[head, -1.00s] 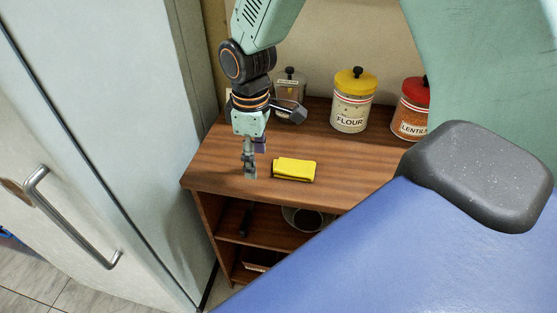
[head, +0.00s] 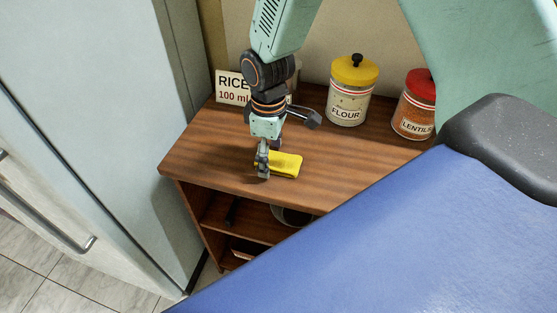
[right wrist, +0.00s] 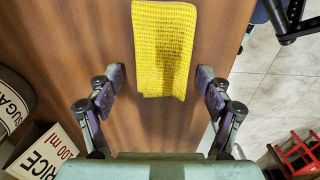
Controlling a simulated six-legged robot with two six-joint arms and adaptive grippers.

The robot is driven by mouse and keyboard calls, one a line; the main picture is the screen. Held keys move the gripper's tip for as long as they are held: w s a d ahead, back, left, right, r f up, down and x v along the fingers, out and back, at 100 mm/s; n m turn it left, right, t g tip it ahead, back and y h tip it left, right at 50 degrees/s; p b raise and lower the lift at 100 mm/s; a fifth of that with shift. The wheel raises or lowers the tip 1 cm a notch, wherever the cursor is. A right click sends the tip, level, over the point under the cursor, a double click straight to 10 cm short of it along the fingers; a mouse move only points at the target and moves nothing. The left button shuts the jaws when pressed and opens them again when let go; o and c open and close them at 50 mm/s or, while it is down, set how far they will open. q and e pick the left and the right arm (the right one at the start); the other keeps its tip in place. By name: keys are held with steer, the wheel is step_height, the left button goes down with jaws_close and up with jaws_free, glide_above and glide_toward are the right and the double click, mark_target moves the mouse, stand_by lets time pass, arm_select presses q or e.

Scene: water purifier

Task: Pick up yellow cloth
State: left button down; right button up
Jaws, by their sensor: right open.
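The yellow cloth (head: 287,164) lies folded on the wooden shelf top near its front edge. In the right wrist view the cloth (right wrist: 164,48) is ahead of the fingers, its near end reaching between the fingertips. My right gripper (head: 263,164) points down over the left end of the cloth and hides part of it. In the right wrist view my right gripper (right wrist: 166,82) is open, with one finger on each side of the cloth's near end and gaps between. My left gripper is not in view.
A flour jar (head: 351,92) and a lentils jar (head: 414,106) stand at the back of the wooden unit (head: 205,150). A rice sign (head: 232,88) is behind my arm. A sugar jar (right wrist: 14,106) shows in the wrist view. A fridge (head: 90,110) stands at the left.

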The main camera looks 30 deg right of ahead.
mark_target(270, 156)
steer(key=shift+s+d, duration=0.2)
steer(key=shift+c, duration=0.2)
steer(key=shift+w+a, duration=0.25)
steer(key=shift+a, duration=0.35)
steer(key=c, duration=0.5)
steer(key=shift+s+d, duration=0.1)
steer(key=shift+d, duration=0.2)
steer(key=shift+c, duration=1.4)
steer(key=shift+s+d, duration=0.15)
steer(key=shift+a+r, duration=0.1)
steer(key=shift+a, duration=0.15)
steer(key=shift+w+r, duration=0.25)
arm_select(q)
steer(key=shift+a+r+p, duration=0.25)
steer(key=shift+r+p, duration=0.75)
steer(key=shift+p, duration=0.05)
arm_select(e)
step_height(270, 156, up, 9)
steer(key=shift+d+r, duration=0.15)
steer(key=shift+r, duration=0.05)
